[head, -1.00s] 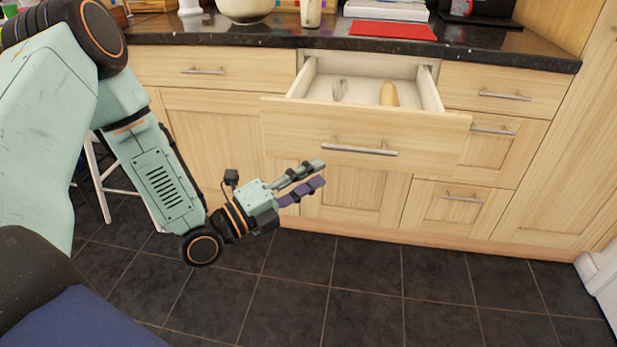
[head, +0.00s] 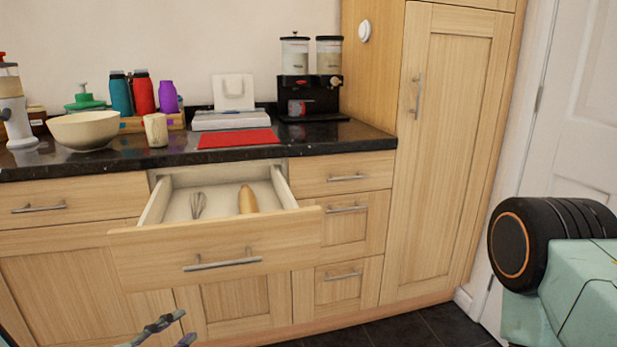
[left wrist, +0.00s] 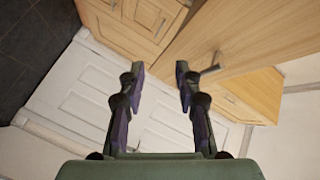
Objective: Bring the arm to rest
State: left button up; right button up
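My left gripper (head: 182,328) shows at the bottom left of the head view, in front of the lower cabinet doors, with most of its arm out of the picture. In the left wrist view the left gripper (left wrist: 160,74) has its two fingers apart with nothing between them. A teal and black part of my right arm (head: 555,255) is at the right edge of the head view; its gripper is out of sight. The open drawer (head: 215,252) stands above and behind the left gripper, holding a whisk (head: 198,204) and a wooden utensil (head: 248,200).
The dark counter (head: 345,137) carries a cream bowl (head: 84,129), a cup (head: 156,130), a red mat (head: 238,138) and a dispenser (head: 310,95). A tall cabinet (head: 450,150) and a white door (head: 572,120) stand at the right. Dark floor tiles (head: 410,328) show below.

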pick_arm(q)
jog(key=s+d+f+n+g+y+p, duration=0.15)
jog(key=s+f+n+g+y, duration=0.25)
jog(key=s+f+n+g, duration=0.5)
jog(key=s+f+n+g+y+p, duration=0.1)
jog(key=s+f+n+g+p, duration=0.1)
jog(key=s, duration=0.8)
jog(key=s+f+n+g+y+p, duration=0.1)
jog(key=s+f+n+g+p, duration=0.1)
jog(key=s, duration=0.9)
jog(key=f+n+g, duration=0.1)
jog(key=n+g, duration=0.1)
jog(key=n, duration=0.1)
jog(key=shift+s+f+n+y, duration=0.3)
jog(key=shift+n, duration=0.1)
